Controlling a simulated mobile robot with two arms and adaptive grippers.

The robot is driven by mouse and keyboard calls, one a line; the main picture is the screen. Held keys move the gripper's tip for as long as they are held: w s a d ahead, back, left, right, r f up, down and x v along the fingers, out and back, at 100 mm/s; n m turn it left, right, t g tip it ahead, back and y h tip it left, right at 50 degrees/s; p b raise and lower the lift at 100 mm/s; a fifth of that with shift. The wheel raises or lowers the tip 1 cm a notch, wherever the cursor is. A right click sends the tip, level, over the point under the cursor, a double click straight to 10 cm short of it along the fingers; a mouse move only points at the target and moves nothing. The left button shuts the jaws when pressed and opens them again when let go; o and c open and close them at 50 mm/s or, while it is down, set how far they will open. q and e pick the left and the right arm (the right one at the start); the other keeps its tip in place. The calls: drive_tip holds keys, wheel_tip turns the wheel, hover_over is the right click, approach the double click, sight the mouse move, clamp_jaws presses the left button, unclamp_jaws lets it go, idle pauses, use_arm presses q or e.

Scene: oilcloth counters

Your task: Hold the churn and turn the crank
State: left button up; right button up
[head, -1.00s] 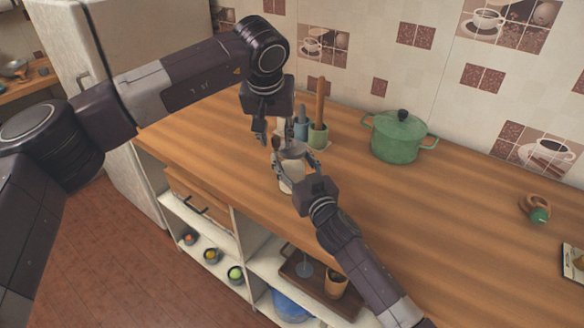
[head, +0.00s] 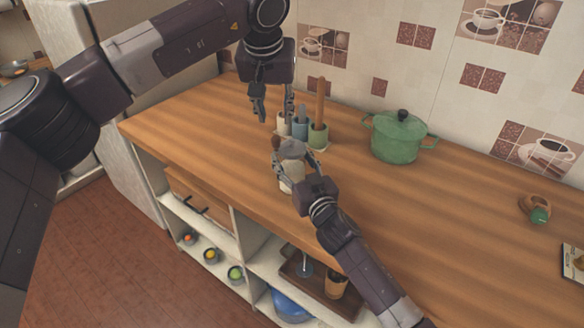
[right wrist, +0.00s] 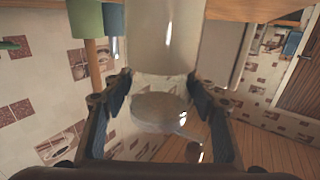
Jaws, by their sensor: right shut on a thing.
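The churn (head: 291,176) is a pale jar with a grey lid (head: 291,149), upright near the counter's front edge. A crank with a brown knob (head: 276,143) shows at the lid's left side. My right gripper (head: 297,172) is shut around the churn from the right; its fingers hide part of the jar. In the right wrist view the lid (right wrist: 160,112) and jar (right wrist: 165,45) sit between the fingers, and the knob (right wrist: 193,152) hangs beside the lid. My left gripper (head: 273,115) is open and empty above the churn, apart from the crank.
A green lidded pot (head: 396,138) stands farther right. A wooden ring-shaped thing with a green part (head: 537,209) lies at the far right. The counter's right half (head: 450,220) is mostly clear.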

drive_tip(key=o, duration=1.9)
drive_tip(key=v, duration=1.2)
use_arm(q)
drive_tip(key=shift+f, duration=0.1)
